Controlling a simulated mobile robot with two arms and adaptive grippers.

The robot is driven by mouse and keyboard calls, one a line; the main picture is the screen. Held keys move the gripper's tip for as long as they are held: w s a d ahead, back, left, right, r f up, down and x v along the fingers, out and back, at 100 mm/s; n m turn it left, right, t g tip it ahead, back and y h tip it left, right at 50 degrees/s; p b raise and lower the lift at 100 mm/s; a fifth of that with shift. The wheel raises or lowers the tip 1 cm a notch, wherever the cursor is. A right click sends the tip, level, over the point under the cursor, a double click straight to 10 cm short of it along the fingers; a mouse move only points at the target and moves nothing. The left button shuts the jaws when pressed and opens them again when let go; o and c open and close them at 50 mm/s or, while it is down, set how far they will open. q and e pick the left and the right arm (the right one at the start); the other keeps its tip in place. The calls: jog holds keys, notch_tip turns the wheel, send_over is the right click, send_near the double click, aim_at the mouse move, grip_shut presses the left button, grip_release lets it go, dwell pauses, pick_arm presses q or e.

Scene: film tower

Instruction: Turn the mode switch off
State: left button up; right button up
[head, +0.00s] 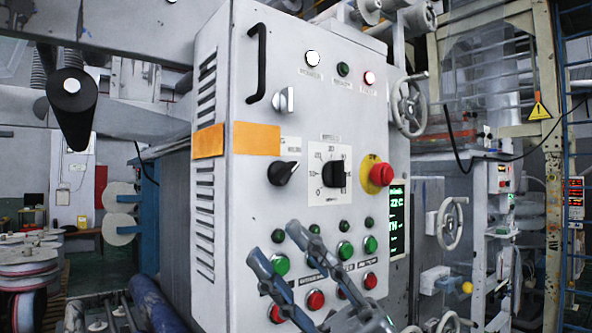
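The grey control cabinet's front panel (300,110) fills the middle of the head view. A black pointer knob (284,173) sits at its left, tilted, with its pointer toward the upper right and a small label above it. To its right a black rotary knob (336,174) stands on a white scale plate, its handle about upright. The labels are too small to read, so I cannot tell which one is the mode switch. My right gripper (275,242) is in front of the lower panel, below both knobs, its two fingers apart and empty. My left gripper is not in view.
A red emergency stop (381,174) on a yellow base is right of the knobs. Green buttons (345,250) and red buttons (315,299) lie below, partly behind my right gripper. A black handle (257,65) juts out at the upper left. A handwheel (409,104) is at the right.

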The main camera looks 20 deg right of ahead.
jog(key=s+a+r+n+g+h, duration=0.1)
jog(key=s+a+n+g+h, duration=0.4)
jog(key=a+n+g, duration=0.15)
jog(key=m+t+h, duration=1)
jog(key=t+h, duration=0.6)
jog(key=t, duration=0.1)
send_near(290, 174)
jog(key=p+x, duration=0.5)
jog(key=x, duration=0.2)
jog(key=shift+w+a+r+p, duration=0.1)
jog(key=shift+w+r+p, duration=0.1)
jog(key=shift+p, duration=0.15)
jog(key=shift+w+a+f, duration=0.2)
jog(key=shift+w+a, duration=0.05)
jog(key=shift+w, duration=0.4)
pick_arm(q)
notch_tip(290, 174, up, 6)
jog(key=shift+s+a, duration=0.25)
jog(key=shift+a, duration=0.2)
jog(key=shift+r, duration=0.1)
pick_arm(e)
grip_shut()
